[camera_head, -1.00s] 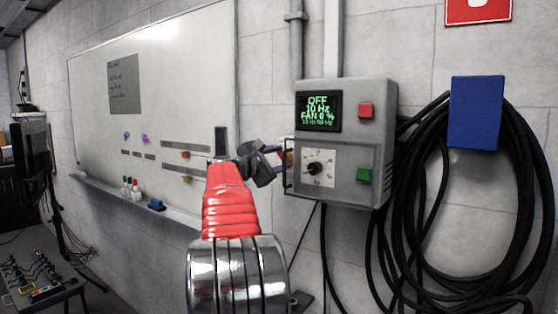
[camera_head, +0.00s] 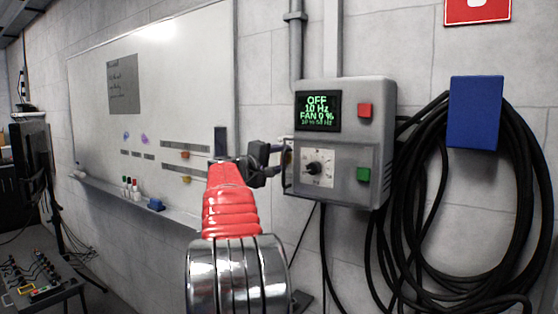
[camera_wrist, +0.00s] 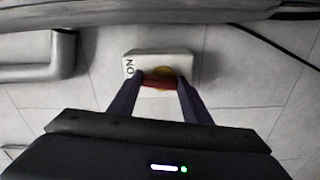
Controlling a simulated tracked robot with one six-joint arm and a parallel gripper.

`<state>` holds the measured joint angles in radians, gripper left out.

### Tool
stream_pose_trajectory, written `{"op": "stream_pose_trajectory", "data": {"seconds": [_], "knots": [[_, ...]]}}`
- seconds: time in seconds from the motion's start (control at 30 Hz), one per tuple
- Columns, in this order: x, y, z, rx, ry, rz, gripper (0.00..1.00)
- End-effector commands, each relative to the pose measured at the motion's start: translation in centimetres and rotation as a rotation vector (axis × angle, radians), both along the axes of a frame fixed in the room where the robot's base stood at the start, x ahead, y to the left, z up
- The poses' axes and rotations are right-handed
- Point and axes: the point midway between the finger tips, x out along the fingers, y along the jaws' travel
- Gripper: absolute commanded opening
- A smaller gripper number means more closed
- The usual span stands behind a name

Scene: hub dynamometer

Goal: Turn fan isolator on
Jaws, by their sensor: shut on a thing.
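The fan isolator (camera_wrist: 180,57) is a pale box on the wall in the wrist view, with a yellow disc, a red handle (camera_wrist: 158,83) and an "ON" label that reads sideways at its left. My gripper (camera_wrist: 160,80) is shut on the red handle, one dark finger on each side. In the head view my gripper (camera_head: 280,160) reaches to the left edge of the grey control box (camera_head: 388,150). The isolator is mostly hidden there. The handle's exact angle against the label is hard to tell.
The control box has a screen (camera_head: 318,110) reading "OFF, 10 Hz, FAN 0 %", a dial (camera_head: 317,168), a red button (camera_head: 365,110) and a green button (camera_head: 363,174). Coiled black hoses (camera_head: 405,240) hang at the right. A whiteboard (camera_head: 190,90) covers the wall at the left.

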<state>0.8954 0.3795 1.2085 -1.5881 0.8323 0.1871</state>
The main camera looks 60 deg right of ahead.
Motion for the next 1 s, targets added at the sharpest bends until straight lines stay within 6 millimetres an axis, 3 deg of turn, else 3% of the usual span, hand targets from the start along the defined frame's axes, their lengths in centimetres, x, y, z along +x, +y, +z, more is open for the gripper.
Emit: {"op": "stream_pose_trajectory", "data": {"seconds": [0.53, 1.0], "knots": [[-0.14, -0.10, -0.63, -0.070, -0.475, 0.002, 0.21], [-0.20, -0.14, -0.85, -0.093, -0.627, 0.000, 0.21]]}}
